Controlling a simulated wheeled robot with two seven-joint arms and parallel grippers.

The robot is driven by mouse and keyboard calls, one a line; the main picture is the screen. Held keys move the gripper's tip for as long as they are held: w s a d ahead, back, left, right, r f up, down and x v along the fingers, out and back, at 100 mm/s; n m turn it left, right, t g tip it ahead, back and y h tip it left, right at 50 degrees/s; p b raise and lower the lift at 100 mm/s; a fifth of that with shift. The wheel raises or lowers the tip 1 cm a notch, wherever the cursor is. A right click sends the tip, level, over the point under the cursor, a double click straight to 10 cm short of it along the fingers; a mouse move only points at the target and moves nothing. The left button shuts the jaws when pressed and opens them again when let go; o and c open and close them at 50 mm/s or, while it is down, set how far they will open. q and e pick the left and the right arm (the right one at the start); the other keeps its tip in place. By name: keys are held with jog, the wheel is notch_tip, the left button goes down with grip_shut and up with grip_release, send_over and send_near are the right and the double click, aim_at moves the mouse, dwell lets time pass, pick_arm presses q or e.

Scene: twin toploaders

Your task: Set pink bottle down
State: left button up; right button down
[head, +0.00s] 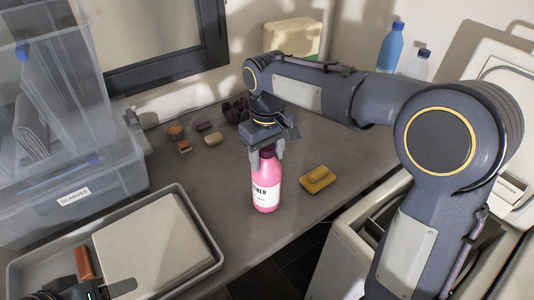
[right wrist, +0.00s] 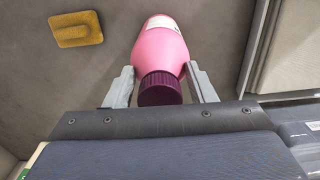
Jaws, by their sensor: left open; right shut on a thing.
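The pink bottle (head: 267,187) has a white label and a dark purple cap. It is upright over the grey counter near its front edge; I cannot tell whether its base touches the counter. My right gripper (head: 267,150) comes from above and is shut on the bottle's upper part. In the right wrist view, the pink bottle (right wrist: 165,45) sits between the two fingers of the right gripper (right wrist: 161,80), around its shoulder and cap. My left gripper (head: 92,290) is only partly in view at the bottom left, open, over the tray.
A yellow sponge (head: 317,179) lies right of the bottle. Several small items (head: 184,145) lie behind left. A grey tray (head: 207,243) and clear bins (head: 75,192) fill the left. Blue (head: 391,46) and clear (head: 418,65) bottles stand at the back. An open toploader (head: 342,252) is at right.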

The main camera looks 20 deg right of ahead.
jog(key=c, duration=0.6)
grip_release()
notch_tip(320, 180, up, 12)
jog(key=shift+r+p, duration=0.1)
jog(key=shift+p, duration=0.25)
jog(key=s+d+f+m+t+y, duration=0.2)
jog(key=s+d+f+y, duration=0.15)
jog(key=s+d, duration=0.55)
jog(key=s+a+f+m+t, duration=0.1)
jog(key=s+f+m+t, duration=0.2)
jog(key=s+f, duration=0.7)
jog(key=s, duration=0.3)
jog(key=shift+s+a+f+m+t, duration=0.15)
jog(key=shift+a+f+m+t, duration=0.15)
jog(key=shift+f+m, duration=0.1)
